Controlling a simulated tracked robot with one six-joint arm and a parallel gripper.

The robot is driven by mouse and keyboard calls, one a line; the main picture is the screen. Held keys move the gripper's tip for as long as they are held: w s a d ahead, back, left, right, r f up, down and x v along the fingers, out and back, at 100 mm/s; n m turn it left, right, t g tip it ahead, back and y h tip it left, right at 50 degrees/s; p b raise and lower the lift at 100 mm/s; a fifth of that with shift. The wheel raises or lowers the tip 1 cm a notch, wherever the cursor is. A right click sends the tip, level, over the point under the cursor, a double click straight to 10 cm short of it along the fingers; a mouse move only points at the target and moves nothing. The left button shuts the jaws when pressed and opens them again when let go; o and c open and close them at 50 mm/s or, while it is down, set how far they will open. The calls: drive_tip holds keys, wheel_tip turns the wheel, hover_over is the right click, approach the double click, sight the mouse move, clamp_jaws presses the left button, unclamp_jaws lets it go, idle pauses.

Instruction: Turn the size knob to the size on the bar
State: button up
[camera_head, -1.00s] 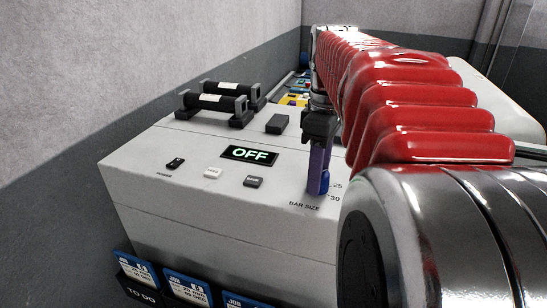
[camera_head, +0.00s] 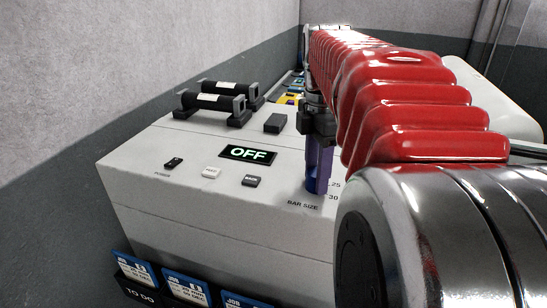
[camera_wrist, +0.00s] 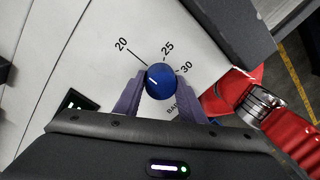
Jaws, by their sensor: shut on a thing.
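The blue size knob (camera_wrist: 161,82) sits on the pale machine top, with printed marks 20, 25 and 30 around it. Its short white line lies on the knob's left side, nearest the 20 mark. My gripper (camera_wrist: 160,86) is shut on the knob, one purple finger on each side. In the head view my gripper (camera_head: 319,170) points down at the knob above the BAR SIZE print, and the fingers hide most of the knob. Two dark bars with white labels, a front bar (camera_head: 211,101) and a rear bar (camera_head: 222,88), lie in black holders; their labels are unreadable.
A display (camera_head: 248,153) reads OFF. A power switch (camera_head: 173,162), a pale button (camera_head: 211,172) and a dark button (camera_head: 252,181) stand left of the knob. Blue job cards (camera_head: 187,286) stand in a TO DO rack at the front. A wall rises at left.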

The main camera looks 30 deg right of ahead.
sight(315, 169)
drive_tip(key=shift+w, duration=0.1)
idle(0.3)
drive_tip(key=o, duration=1)
drive_tip(key=shift+o, duration=0.2)
wheel_tip(315, 169, up, 14)
drive_tip(key=shift+w+f, duration=0.15)
drive_tip(key=shift+w, duration=0.15)
drive_tip(key=shift+d, duration=0.1)
idle(0.3)
